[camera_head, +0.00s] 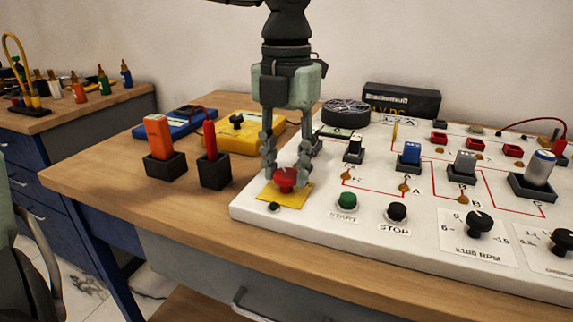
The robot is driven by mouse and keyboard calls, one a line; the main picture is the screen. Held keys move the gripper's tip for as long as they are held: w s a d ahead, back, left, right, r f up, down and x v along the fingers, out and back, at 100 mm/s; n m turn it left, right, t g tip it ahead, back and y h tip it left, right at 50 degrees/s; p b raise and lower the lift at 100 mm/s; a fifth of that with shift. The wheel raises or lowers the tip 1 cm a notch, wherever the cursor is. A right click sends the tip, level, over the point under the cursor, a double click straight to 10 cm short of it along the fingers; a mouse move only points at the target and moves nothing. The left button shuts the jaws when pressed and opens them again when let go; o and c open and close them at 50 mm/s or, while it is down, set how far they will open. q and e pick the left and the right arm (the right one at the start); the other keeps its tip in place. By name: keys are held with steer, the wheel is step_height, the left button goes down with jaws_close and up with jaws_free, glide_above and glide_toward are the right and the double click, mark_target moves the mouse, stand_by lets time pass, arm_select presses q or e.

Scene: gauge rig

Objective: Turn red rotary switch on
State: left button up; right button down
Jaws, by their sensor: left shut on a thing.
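The red rotary switch (285,180) sits on a yellow square plate (268,195) at the left end of the white panel (420,253). My left gripper (286,172) points straight down over it, with its fingers closed on either side of the red knob. The fingers hide parts of the knob's sides, and the knob's exact angle is hard to read. My right gripper is not in view.
Green START (347,201) and black STOP (397,211) buttons stand right of the switch. Orange (158,137) and red (210,140) tools stand in black holders at left. A yellow box (233,134) lies behind. The wooden table's front left is clear.

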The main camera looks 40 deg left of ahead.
arm_select(q)
steer(key=shift+f+m+b, duration=0.1)
steer(key=shift+m+b, duration=0.2)
steer(key=shift+m, duration=0.3)
steer(key=shift+m+b, duration=0.35)
steer(key=shift+m, duration=0.45)
steer(key=m, duration=0.2)
steer(key=shift+m+b, duration=0.4)
steer(key=shift+m, duration=0.9)
steer(key=m, duration=0.2)
steer(key=shift+m, duration=0.3)
steer(key=m, duration=0.3)
steer(key=shift+m, duration=2.2)
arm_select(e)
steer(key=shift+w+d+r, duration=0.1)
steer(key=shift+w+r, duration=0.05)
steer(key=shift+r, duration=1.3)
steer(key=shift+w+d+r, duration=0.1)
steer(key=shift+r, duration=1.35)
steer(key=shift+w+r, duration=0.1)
